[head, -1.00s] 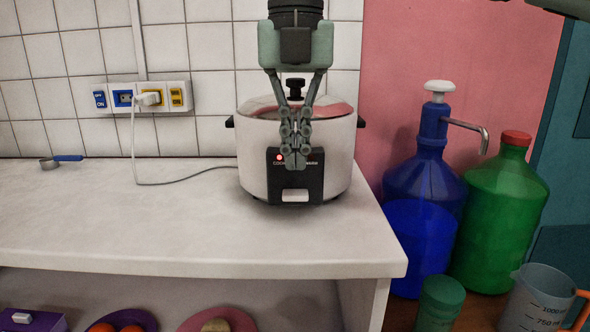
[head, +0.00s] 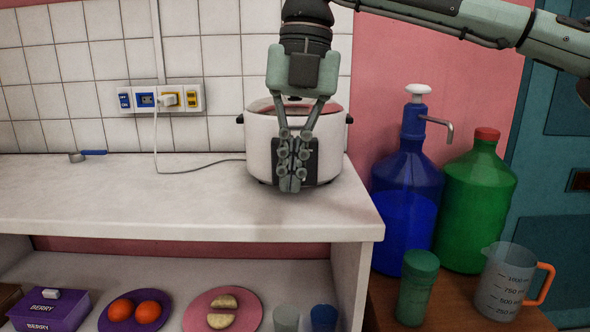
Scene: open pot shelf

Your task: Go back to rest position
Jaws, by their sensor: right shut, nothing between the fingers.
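My right gripper (head: 291,184) is in the middle of the head view, pointing down, with its fingers together and nothing between them. Its arm comes in from the upper right. It is in front of the white rice cooker (head: 262,143) and hides most of the cooker's front panel. I cannot tell whether it touches the cooker. My left gripper is not in view.
Below, the shelf holds a purple berry box (head: 48,308), plates and cups. The counter's left is mostly clear, with a blue-handled scoop (head: 92,153).

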